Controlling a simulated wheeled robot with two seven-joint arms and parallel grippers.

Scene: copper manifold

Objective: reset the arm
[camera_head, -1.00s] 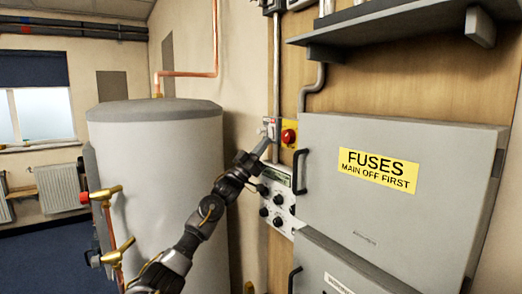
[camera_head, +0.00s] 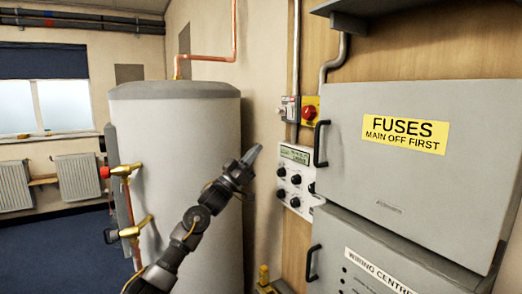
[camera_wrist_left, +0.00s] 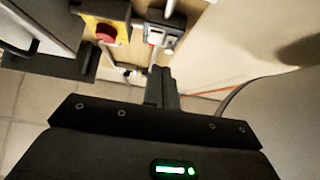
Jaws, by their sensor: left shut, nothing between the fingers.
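My left gripper (camera_head: 251,154) is shut and empty in the head view. It points up and to the right, in front of the wall between the grey tank and the control panel. Its closed fingers also show in the left wrist view (camera_wrist_left: 161,86). The red emergency button on its yellow box (camera_head: 309,112) is up and to the right of the fingertips. A small grey switch box (camera_head: 289,108) sits just left of it. In the left wrist view the red button (camera_wrist_left: 105,33) and the switch box (camera_wrist_left: 160,32) lie beyond the fingers. My right gripper is not in view.
A large grey tank (camera_head: 180,130) with brass valves (camera_head: 126,170) stands left of my arm. A control panel with black knobs (camera_head: 295,176) and a grey fuse cabinet (camera_head: 400,190) are on the right. Blue floor (camera_head: 60,245) lies open at far left.

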